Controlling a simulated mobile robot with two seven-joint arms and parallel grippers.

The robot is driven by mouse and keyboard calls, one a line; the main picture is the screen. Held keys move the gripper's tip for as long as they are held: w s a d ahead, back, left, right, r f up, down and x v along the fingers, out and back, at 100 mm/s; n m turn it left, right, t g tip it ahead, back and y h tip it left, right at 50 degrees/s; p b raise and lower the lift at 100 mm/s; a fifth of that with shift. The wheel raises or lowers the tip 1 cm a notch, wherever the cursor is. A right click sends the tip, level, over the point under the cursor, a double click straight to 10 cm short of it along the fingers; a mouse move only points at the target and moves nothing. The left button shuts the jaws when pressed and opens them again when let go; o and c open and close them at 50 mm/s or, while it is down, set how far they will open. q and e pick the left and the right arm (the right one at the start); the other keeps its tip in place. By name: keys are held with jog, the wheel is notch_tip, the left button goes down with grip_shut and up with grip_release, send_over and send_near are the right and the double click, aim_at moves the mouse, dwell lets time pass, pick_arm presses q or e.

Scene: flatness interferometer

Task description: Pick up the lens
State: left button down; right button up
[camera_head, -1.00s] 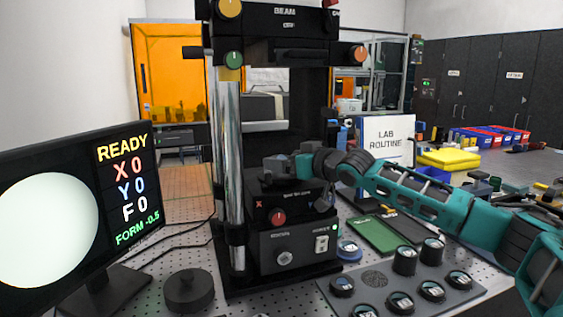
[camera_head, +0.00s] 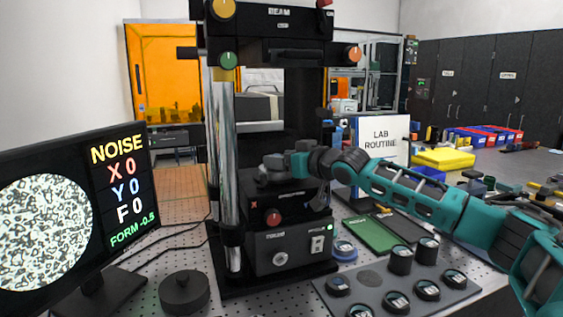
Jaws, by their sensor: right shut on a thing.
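My right gripper (camera_head: 284,165) reaches in from the right to the stage (camera_head: 290,197) in the middle of the interferometer (camera_head: 266,25). It is shut on a small, round, dark grey piece, which I take to be the lens (camera_head: 267,176), just over the top of the stage. The fingers and wrist partly cover this piece, and I cannot tell whether it touches the stage. My left gripper is not in view.
A monitor (camera_head: 119,200) at left reads NOISE and shows a speckled disc. A tray (camera_head: 440,297) with several round dark pieces lies at front right. A black round knob-topped piece (camera_head: 185,292) stands at front left. The interferometer's shiny column (camera_head: 224,150) stands left of the gripper.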

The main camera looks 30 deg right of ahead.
jog(key=shift+r, duration=0.5)
notch_tip(320, 180, up, 3)
jog(key=shift+f, duration=0.15)
jog(key=f+b+v, duration=0.2)
jog(key=b+v, duration=0.3)
jog(key=v, duration=1.3)
jog(key=shift+s+f+b, duration=0.15)
jog(key=shift+f+b, duration=0.15)
jog(key=shift+f, duration=0.35)
jog(key=shift+a, duration=0.1)
